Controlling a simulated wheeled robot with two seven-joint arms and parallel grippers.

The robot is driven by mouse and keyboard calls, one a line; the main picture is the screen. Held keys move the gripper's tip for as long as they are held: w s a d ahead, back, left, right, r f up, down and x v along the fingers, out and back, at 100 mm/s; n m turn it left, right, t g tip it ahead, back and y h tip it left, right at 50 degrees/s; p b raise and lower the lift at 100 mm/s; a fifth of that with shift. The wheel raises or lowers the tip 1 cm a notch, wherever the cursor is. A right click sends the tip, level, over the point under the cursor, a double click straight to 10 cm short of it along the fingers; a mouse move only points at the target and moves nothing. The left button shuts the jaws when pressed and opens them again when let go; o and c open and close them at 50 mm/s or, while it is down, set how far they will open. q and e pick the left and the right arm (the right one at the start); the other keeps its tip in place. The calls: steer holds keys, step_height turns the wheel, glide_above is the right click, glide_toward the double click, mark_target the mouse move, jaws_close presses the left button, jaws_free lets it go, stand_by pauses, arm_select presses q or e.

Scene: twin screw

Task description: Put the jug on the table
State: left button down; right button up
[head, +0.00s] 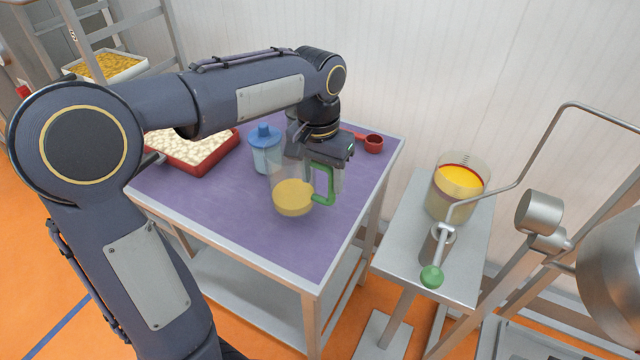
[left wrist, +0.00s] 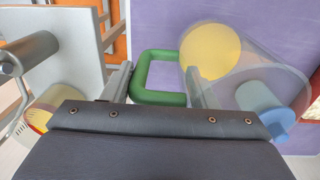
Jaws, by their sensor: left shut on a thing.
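The jug (head: 293,199) is clear, with yellow contents at its bottom and a green handle. It stands upright on or just above the purple-topped table (head: 235,228), near the middle; I cannot tell whether its base touches. My left gripper (head: 322,168) is shut on the green handle, at the jug's right side. In the left wrist view the green handle (left wrist: 158,98) lies between the two fingers, and the purple table top (left wrist: 155,22) shows beyond. My right gripper is not in view.
A blue-lidded container (head: 264,152) stands close behind the jug. A red tray (head: 205,163) of pale pieces is at the table's left, a red scoop (head: 373,144) at its back right. A clear vessel of yellow stuff (head: 457,190) stands on a grey stand. The table's front is clear.

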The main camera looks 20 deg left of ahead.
arm_select(q)
steer(key=shift+w+a+f, duration=0.15)
steer(key=shift+w+f, duration=0.05)
steer(key=shift+f, duration=0.05)
steer(key=shift+w+a+f, duration=0.1)
steer(key=shift+w+f, duration=0.05)
steer(key=shift+f, duration=0.8)
steer(key=shift+w+a+f, duration=0.1)
steer(key=shift+f, duration=0.85)
steer(key=shift+f, duration=0.15)
steer(key=c, duration=0.6)
jaws_free()
steer(key=shift+o, duration=0.2)
